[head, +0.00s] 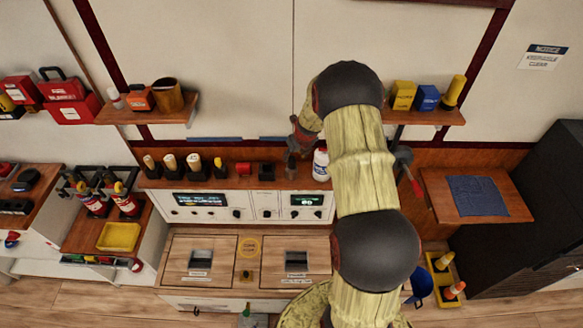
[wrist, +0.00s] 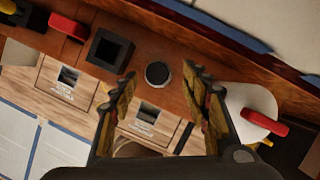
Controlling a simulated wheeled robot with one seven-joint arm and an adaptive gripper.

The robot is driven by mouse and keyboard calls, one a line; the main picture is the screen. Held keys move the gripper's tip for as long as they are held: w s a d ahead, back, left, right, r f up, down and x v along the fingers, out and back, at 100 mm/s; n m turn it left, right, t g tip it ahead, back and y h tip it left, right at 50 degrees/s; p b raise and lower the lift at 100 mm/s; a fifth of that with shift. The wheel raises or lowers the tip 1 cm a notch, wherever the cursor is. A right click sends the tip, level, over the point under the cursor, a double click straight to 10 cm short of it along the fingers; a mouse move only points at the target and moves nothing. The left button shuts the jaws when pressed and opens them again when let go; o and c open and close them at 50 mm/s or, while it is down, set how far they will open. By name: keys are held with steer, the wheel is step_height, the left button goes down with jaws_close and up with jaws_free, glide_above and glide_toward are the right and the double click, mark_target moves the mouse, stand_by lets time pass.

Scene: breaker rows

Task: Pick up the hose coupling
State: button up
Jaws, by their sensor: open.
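A round, dark-topped piece with a pale rim, which looks like the hose coupling (wrist: 157,73), stands on the wooden ledge in the wrist view. My gripper (wrist: 159,78) is open, its two fingers spread to either side of the coupling in the picture. I see no contact with it, and the remaining depth is hard to judge. In the head view my gripper (head: 292,161) points down over the back ledge, left of the white bottle. The coupling cannot be made out there, as the fingers cover that spot.
The white bottle (head: 321,165) stands close on the right of my gripper. A dark square box (wrist: 108,50) and a red item (wrist: 68,27) stand to the left on the ledge (head: 220,183). An upper shelf (head: 430,117) with boxes is at the right.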

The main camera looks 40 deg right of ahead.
mark_target(292, 160)
steer(key=x, duration=0.3)
steer(key=shift+a+f+b, duration=0.25)
steer(key=shift+f+b, duration=0.05)
steer(key=shift+f, duration=0.1)
steer(key=shift+w+d+f, duration=0.1)
steer(key=shift+w+f, duration=0.15)
steer(key=shift+f, duration=0.25)
steer(key=shift+c, duration=0.2)
steer(key=c, duration=1.1)
jaws_close()
